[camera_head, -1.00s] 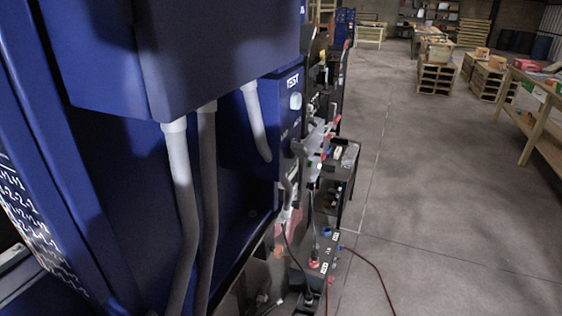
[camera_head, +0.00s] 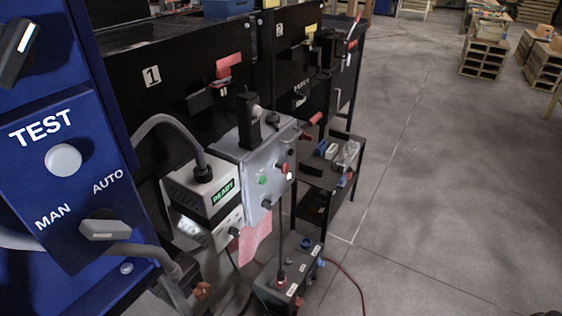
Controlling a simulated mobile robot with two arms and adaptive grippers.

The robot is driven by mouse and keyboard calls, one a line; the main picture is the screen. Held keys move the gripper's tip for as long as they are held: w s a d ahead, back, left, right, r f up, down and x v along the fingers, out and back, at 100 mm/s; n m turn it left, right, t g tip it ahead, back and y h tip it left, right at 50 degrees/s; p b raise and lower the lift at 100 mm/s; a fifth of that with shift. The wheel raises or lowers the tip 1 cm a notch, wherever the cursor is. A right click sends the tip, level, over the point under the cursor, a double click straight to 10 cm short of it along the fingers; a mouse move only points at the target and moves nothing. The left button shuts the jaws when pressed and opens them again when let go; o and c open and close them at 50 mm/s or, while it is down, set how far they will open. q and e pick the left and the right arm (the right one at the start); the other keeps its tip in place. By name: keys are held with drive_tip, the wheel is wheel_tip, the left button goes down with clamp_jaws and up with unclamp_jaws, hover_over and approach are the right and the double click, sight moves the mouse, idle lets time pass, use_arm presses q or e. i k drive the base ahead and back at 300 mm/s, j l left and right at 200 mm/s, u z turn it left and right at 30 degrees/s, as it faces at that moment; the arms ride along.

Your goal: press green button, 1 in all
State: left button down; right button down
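A small green button (camera_head: 263,180) is on the front of a grey metal control box (camera_head: 228,141) near the middle of the view. A red knob or button (camera_head: 283,168) and small black knobs are on the same face, to the right of and below the green button. A white unit with a green READY label (camera_head: 222,192) stands just left of the box. Neither of my grippers can be made out in this view, and nothing touches the green button.
A blue panel (camera_head: 75,110) with a white TEST button (camera_head: 63,160) and an AUTO/MAN switch (camera_head: 106,230) fills the left. Black numbered bins (camera_head: 170,100) stand behind the box. A black cart (camera_head: 318,185) stands to its right. Open concrete floor (camera_head: 440,200) lies on the right.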

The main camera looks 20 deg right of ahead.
sight(262, 180)
drive_tip(key=i+l, duration=0.1)
drive_tip(key=l, duration=0.4)
drive_tip(key=i+l, duration=0.1)
drive_tip(key=l, duration=0.35)
drive_tip(key=i+l, duration=0.1)
drive_tip(key=l, duration=0.9)
drive_tip(key=i+l, duration=0.15)
drive_tip(key=l, duration=0.35)
drive_tip(key=j+u, duration=0.05)
